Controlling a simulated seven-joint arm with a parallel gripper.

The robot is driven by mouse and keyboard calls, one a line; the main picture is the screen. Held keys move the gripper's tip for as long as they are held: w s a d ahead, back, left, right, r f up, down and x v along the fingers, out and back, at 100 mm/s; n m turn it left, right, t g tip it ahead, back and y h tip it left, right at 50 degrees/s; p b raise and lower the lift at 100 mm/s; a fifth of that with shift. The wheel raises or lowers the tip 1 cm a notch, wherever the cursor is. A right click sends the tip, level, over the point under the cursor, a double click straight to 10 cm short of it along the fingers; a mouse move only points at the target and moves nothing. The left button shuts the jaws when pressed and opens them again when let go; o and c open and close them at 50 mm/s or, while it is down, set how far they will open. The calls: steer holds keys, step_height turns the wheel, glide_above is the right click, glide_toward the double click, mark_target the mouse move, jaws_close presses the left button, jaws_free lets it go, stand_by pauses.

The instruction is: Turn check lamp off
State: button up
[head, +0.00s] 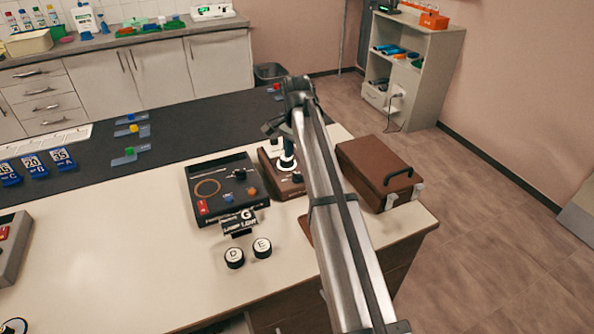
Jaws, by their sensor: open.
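A dark control box (222,186) sits on the white part of the table. It has an orange ring, a black knob (240,174), an orange button, a small blue part and a red switch (203,207). A black tag with a white G (240,221) stands at its front edge; its smaller lettering is hard to read. I cannot tell which part is the check lamp or whether it is lit. My gripper (275,129) is open, above and behind the brown device (270,160), right of the control box. My arm hides part of that device.
Round pieces marked D (234,257) and E (262,247) sit before the box. A brown case (378,171) with a black handle stands right of my arm. Blue numbered tags (62,158) and a grey device (12,247) are at left. The table's front middle is clear.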

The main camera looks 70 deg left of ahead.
mark_target(297, 174)
steer(key=shift+f, duration=3.15)
steer(key=c, duration=1)
steer(key=shift+c, duration=0.2)
steer(key=shift+n, duration=0.3)
steer(key=n, duration=0.3)
steer(key=shift+n, duration=2.1)
